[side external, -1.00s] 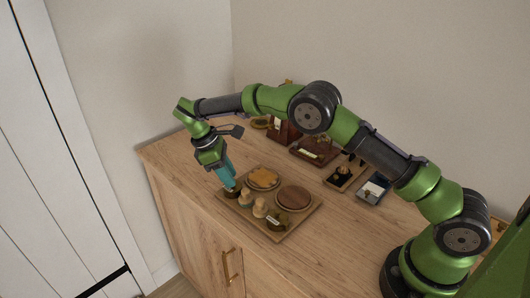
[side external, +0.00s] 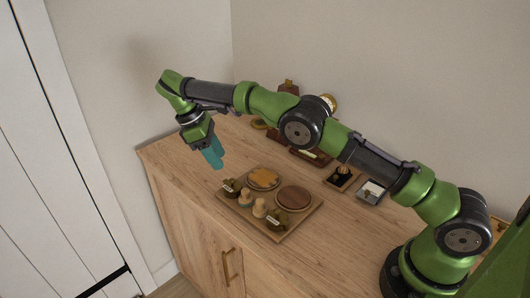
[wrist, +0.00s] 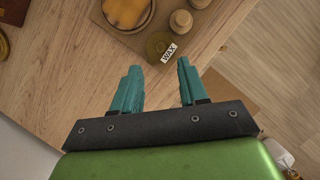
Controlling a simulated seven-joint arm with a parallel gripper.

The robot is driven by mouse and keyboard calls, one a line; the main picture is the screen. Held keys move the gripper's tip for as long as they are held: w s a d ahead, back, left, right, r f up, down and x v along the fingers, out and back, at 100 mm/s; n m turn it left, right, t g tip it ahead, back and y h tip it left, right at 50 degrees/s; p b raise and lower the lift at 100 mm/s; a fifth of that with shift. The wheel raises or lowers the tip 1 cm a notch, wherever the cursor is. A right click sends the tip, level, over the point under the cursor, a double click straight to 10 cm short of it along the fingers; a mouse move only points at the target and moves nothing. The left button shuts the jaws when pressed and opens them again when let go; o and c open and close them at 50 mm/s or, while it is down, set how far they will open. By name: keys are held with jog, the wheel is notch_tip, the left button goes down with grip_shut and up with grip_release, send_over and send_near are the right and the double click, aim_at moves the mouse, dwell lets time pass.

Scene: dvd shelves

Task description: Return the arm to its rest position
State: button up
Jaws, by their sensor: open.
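My gripper (side external: 213,155) hangs from the green arm above the left part of the wooden cabinet top (side external: 180,160), up and left of a wooden tray (side external: 292,232). Its teal fingers are apart, with nothing between them, in the wrist view (wrist: 158,90). The tray holds two round boards, small pale knob-like pieces (side external: 260,208) and dark round pieces with white labels. In the wrist view, one dark piece (wrist: 158,46) has a label reading WAX and sits at the tray's edge, beyond the fingertips.
Behind the tray, near the wall, are a small dark stand (side external: 342,178), a grey tray (side external: 371,191) and brown boxes partly hidden by my arm. The cabinet's front edge lies close to the tray. The cabinet top left of the tray is clear.

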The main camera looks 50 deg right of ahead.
jog(key=shift+a+r, duration=0.1)
jog(key=shift+r, duration=0.15)
jog(key=shift+w, duration=0.1)
jog(key=d+f+m, duration=0.1)
jog(key=d+m, duration=0.1)
jog(key=shift+s+f+m+t, duration=0.25)
jog(key=shift+f+m+t, duration=0.05)
jog(key=shift+f, duration=0.05)
jog(key=s+d+r+m+t+y, duration=0.1)
jog(key=s+r+m+t, duration=0.2)
jog(key=s, duration=0.6)
jog(key=s+d+r+m+t+y, duration=0.2)
jog(key=s+r, duration=0.4)
jog(key=s, duration=0.4)
jog(key=s+d+r+m+t+y, duration=0.2)
jog(key=s+r+m+t, duration=0.2)
jog(key=s, duration=0.6)
jog(key=shift+r+m+t, duration=0.3)
jog(key=shift+m, duration=0.5)
